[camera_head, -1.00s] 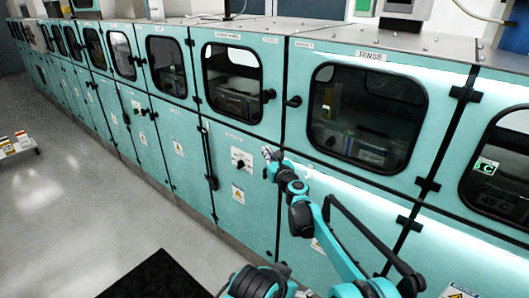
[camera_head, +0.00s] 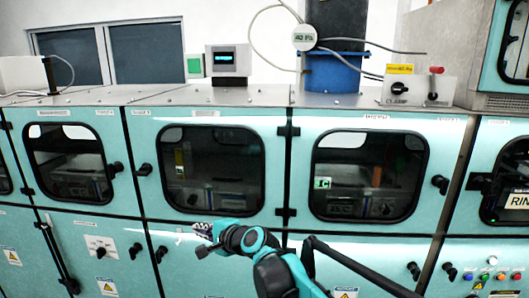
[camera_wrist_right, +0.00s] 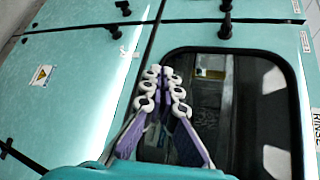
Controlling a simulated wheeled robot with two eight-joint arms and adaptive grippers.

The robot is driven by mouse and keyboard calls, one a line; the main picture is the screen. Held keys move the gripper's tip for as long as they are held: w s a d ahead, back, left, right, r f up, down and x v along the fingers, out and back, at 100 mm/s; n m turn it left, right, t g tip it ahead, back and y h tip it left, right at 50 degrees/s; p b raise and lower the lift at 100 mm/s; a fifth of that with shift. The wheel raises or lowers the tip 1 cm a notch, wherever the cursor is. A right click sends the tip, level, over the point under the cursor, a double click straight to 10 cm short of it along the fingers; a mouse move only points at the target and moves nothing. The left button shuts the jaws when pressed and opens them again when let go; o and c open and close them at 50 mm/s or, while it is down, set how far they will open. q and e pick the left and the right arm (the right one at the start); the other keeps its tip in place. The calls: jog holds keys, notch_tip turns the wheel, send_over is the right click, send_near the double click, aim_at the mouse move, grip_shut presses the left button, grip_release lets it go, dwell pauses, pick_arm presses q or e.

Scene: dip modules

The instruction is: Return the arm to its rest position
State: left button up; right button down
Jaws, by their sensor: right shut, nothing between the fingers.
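My right arm (camera_head: 275,272), teal and black, reaches up from the bottom of the head view in front of the teal cabinet line. Its gripper (camera_head: 182,238) is small there, in front of the panels below a dark window. In the right wrist view, the fingers of my right gripper (camera_wrist_right: 164,80) have white knuckles and purple pads. Their tips meet, with nothing held between them. A dark cabinet window (camera_wrist_right: 235,110) lies behind and right of them. Whether the gripper touches the cabinet cannot be told. My left gripper is not in view.
Teal cabinets with windows (camera_head: 211,170), black latches and knobs fill the front. On top stand a small display box (camera_head: 228,62), a blue container (camera_head: 333,75) and a switch box (camera_head: 418,90) with cables. Buttons (camera_head: 483,277) sit at lower right.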

jog(key=s+d+f+n+g+h, duration=0.1)
jog(key=s+d+f+n+h, duration=0.2)
jog(key=s+d, duration=0.6)
jog(key=s+d+f+n+h, duration=0.4)
jog(key=s+d+f, duration=0.4)
jog(key=d, duration=0.7)
jog(key=s+d+f+n+g+h, duration=0.1)
jog(key=s+d+f+n+h, duration=0.2)
jog(key=s+d+f, duration=0.3)
jog(key=s+d+n, duration=0.1)
jog(key=s+d, duration=0.4)
jog(key=d, duration=0.1)
jog(key=shift+s+f+n+g+h, duration=0.2)
jog(key=shift+f+n+g+h, duration=0.05)
jog(key=shift+n+g+h, duration=0.05)
